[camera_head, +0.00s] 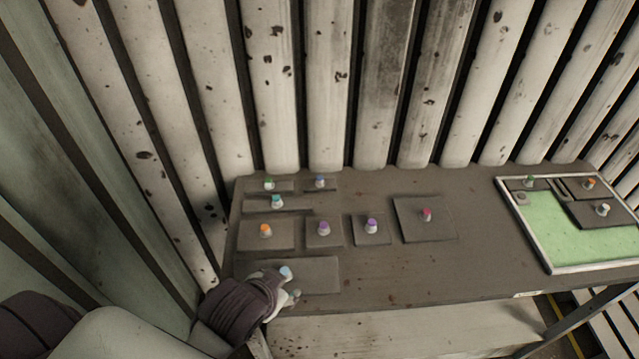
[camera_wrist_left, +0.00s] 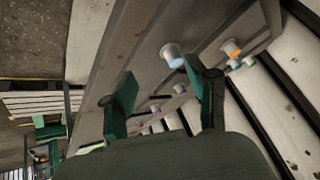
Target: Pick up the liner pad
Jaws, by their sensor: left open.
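Several flat grey-brown pads with coloured knobs lie on the table; none is labelled, so I cannot tell which is the liner pad. The front-left pad (camera_head: 318,272) has a light-blue knob (camera_head: 286,271). My left gripper (camera_head: 291,287) is at that pad's left end, close to the knob, and its wrist hides part of the pad. In the left wrist view, the white knob with light-blue top (camera_wrist_left: 172,56) shows just beyond the open green fingertips (camera_wrist_left: 160,76). Nothing is held. My right gripper is not in view.
Pads with orange (camera_head: 265,231), purple (camera_head: 371,226) and red (camera_head: 426,215) knobs lie behind, with smaller ones at the back left. A white-framed green tray (camera_head: 575,243) at the right holds several knobbed pieces. A slatted wall (camera_head: 380,90) borders the back. The table's middle right is clear.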

